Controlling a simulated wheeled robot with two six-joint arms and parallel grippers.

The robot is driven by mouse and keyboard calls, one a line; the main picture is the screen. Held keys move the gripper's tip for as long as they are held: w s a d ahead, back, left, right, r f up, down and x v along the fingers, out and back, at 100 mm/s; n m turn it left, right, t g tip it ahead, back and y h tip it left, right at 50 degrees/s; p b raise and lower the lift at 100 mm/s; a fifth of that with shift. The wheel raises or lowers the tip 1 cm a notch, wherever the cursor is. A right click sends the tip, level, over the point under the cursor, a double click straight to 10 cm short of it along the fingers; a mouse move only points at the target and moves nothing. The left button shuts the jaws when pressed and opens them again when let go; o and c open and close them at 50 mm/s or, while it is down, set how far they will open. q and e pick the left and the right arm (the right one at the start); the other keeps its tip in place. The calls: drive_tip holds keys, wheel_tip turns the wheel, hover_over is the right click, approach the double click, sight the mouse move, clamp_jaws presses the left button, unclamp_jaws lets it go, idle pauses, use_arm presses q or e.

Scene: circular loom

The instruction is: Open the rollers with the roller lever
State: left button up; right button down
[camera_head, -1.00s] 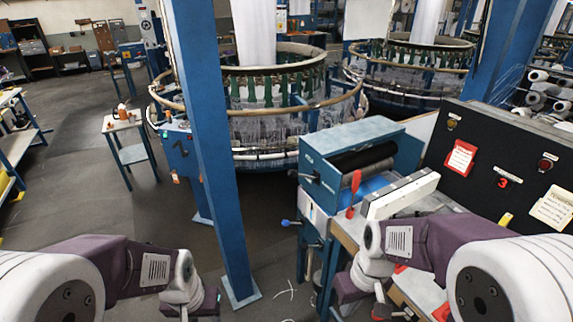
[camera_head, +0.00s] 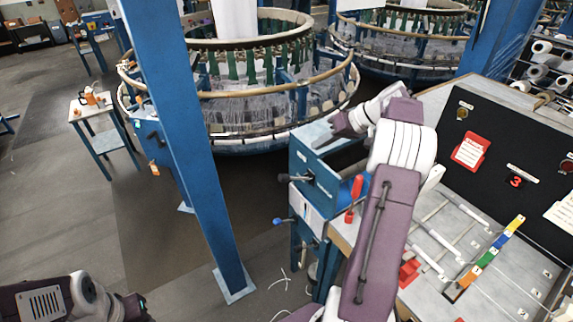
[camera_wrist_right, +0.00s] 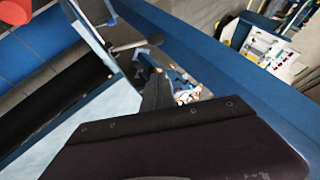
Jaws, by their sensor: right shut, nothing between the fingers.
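The blue roller box (camera_head: 325,190) stands at the left end of the worktable. A lever with a dark knob (camera_head: 284,178) sticks out of its left side; it also shows as a grey lever (camera_wrist_right: 136,45) in the right wrist view. The black roller (camera_wrist_right: 55,108) lies at left in that view; in the head view my right arm hides most of it. My right gripper (camera_head: 333,132) is shut and empty above the box's far side, apart from the lever in the head view. It also shows in the wrist view (camera_wrist_right: 157,88). My left gripper (camera_head: 136,306) is at the bottom left, its jaws unclear.
A red handle (camera_head: 354,194) stands at the box's front, and a blue-knobbed lever (camera_head: 280,221) sits lower down. A blue post (camera_head: 190,150) rises left of the box. The circular loom (camera_head: 250,110) is behind. Floor between post and box is open.

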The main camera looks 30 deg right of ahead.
drive_tip(key=p, duration=0.3)
hover_over(292, 178)
wheel_tip(292, 178, down, 10)
drive_tip(key=shift+f, duration=0.1)
use_arm(q)
drive_tip(key=r, duration=0.3)
drive_tip(key=shift+w+r, duration=0.15)
drive_tip(key=shift+w, duration=0.1)
use_arm(e)
drive_tip(key=shift+s+a+f, duration=0.25)
drive_tip(key=shift+s+f, duration=0.1)
use_arm(q)
drive_tip(key=shift+w, duration=0.1)
use_arm(e)
drive_tip(key=shift+w+f, duration=0.1)
